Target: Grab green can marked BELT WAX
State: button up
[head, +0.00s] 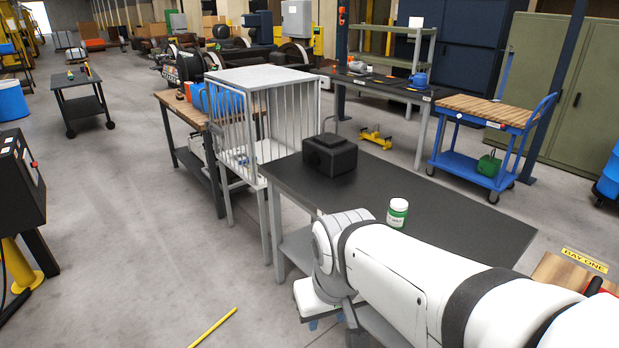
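A small green can with a white lid and a pale label (397,213) stands upright on the black-topped table (450,215). Its label is too small to read surely. My white arm crosses the lower right, just in front of the can. My gripper (325,322) hangs at the arm's lower end, below the table top and left of the can, apart from it. Its fingers are mostly hidden, so I cannot tell whether it is open.
A black box-shaped device (330,156) sits at the table's far end. A white barred cage (265,125) stands beyond. A blue cart (470,145) with a green object (488,165) on its lower shelf stands behind right. Floor at left is mostly clear, with a yellow bar (213,328).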

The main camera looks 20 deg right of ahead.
aim_at(396, 219)
jog(key=z, duration=0.2)
jog(key=i, duration=1.45)
jog(key=z, duration=0.9)
jog(key=k, duration=0.75)
jog(key=z, duration=0.15)
jog(key=i, duration=0.9)
jog(key=u, duration=0.1)
